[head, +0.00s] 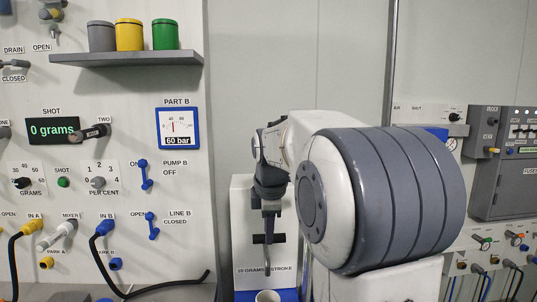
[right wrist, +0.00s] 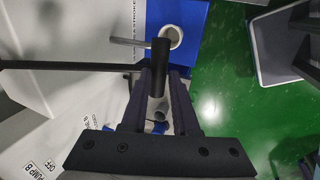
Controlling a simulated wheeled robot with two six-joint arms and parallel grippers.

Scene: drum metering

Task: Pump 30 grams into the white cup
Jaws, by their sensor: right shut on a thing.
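The white cup (head: 268,296) stands low at the bottom edge of the head view, below the pump panel; only its top shows. In the right wrist view the cup (right wrist: 171,37) is seen from above on a blue surface (right wrist: 196,17). My right gripper (head: 271,208) points down in front of the panel and is shut on the black pump handle (head: 263,239). In the right wrist view the black grip (right wrist: 160,66) sits between its fingers (right wrist: 161,76). The shot display (head: 53,130) reads 0 grams. My left gripper is not in view.
A white panel (head: 245,220) behind the handle carries a grams-per-stroke label, partly hidden. On the left wall are valves, knobs and a 60 bar gauge (head: 178,128). A black hose (head: 150,288) hangs low left. A grey control box (head: 505,160) is at right. Green floor (right wrist: 220,90) is clear.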

